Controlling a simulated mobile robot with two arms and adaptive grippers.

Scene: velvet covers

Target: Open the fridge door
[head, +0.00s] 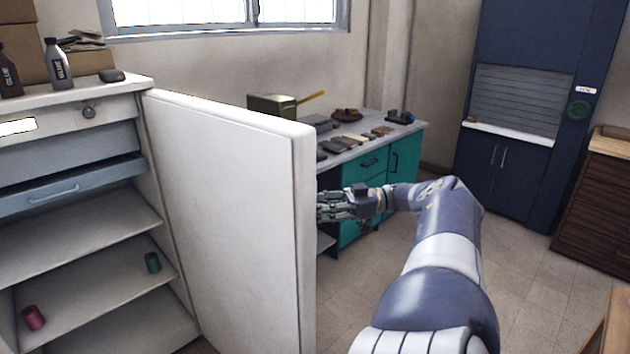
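The white fridge (80,243) stands at the left with its interior showing. Its door (215,200) stands wide open, swung out toward the right of the fridge, with its free edge facing me. Inside are shelves and a grey drawer (70,190). My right gripper (335,207) is beside the door's free edge, on its right side. Its fingertips are close to the edge, and I cannot tell whether they touch it or how far apart they are. My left gripper is not in view.
Glue bottles (58,65) stand on top. Behind the door is a teal workbench (405,155) with small items. A dark blue cabinet (500,175) stands at the back right. Floor between is clear.

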